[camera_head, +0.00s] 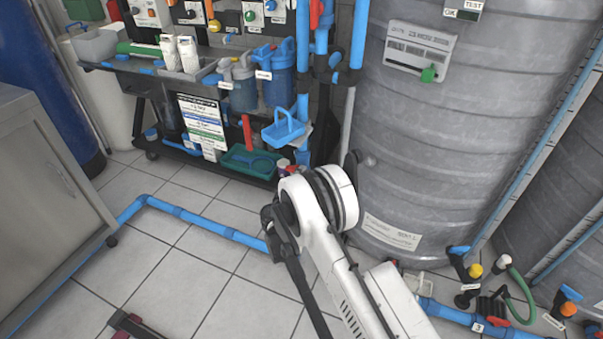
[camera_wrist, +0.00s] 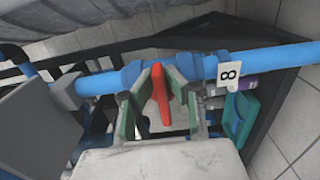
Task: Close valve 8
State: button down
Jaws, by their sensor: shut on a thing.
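In the wrist view, a red valve handle (camera_wrist: 160,98) sits at a blue pipe (camera_wrist: 267,60). A white tag (camera_wrist: 230,72) marked 8 hangs on the pipe just right of it. My gripper (camera_wrist: 163,80) has its green-and-grey fingers on either side of the red handle and is shut on it. The handle points roughly crosswise to the pipe in this view, slightly tilted. The valve body is partly hidden by my fingers. In the head view my arm shows, but my gripper and the held handle cannot be made out.
A teal tray (camera_wrist: 240,115) lies right of the valve, near a black frame. In the head view, a rack with blue filter housings (camera_head: 278,75) stands at the back. A large grey tank (camera_head: 450,130) stands at right. Blue floor pipe (camera_head: 205,222) crosses the tiles.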

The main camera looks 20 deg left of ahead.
dwell(0.3)
jog(key=c, duration=1.8)
grip_release()
jog(key=s, duration=0.8)
jog(key=s+a, duration=0.1)
jog(key=s, duration=0.3)
